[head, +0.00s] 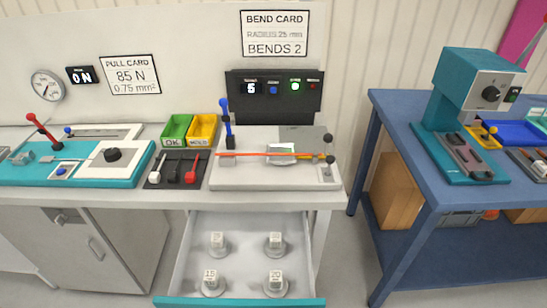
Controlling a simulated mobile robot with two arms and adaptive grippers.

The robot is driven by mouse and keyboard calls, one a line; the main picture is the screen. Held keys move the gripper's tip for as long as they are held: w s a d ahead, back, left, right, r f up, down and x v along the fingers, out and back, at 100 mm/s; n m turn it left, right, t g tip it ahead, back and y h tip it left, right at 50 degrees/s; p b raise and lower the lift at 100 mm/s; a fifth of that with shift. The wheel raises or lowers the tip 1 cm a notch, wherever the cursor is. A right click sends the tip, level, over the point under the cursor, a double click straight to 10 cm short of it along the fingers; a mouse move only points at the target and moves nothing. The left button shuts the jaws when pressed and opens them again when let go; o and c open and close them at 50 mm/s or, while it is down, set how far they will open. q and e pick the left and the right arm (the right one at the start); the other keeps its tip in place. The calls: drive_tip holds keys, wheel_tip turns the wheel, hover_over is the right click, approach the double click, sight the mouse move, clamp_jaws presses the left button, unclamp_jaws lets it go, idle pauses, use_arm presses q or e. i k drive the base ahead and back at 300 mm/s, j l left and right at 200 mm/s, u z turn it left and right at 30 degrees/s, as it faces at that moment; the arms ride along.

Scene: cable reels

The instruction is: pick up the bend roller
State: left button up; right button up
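Several pale grey bend rollers stand upright in an open drawer below the bench. A back-left roller (217,243) and a back-right roller (275,243) carry tags too small to read surely. A front-left roller (211,284) seems tagged 15 and a front-right roller (276,284) seems tagged 20. The drawer (240,303) has a teal front and is pulled out. A bend card (274,34) on the wall reads radius 25 mm, bends 2. Neither of my grippers shows in the head view.
On the bench above the drawer stands a bending fixture (235,178) with an orange cable (250,154) across it. Green (177,130) and yellow (203,130) bins and a tool mat (158,184) are left of it. A blue table (430,200) with a teal press (475,85) stands right.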

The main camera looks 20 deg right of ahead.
sight(219, 247)
drive_tip(key=i+j, duration=0.2)
drive_tip(key=j, duration=0.15)
drive_tip(key=i+j, duration=0.2)
drive_tip(key=j, duration=0.15)
drive_tip(key=i+j, duration=0.2)
drive_tip(key=j, duration=0.15)
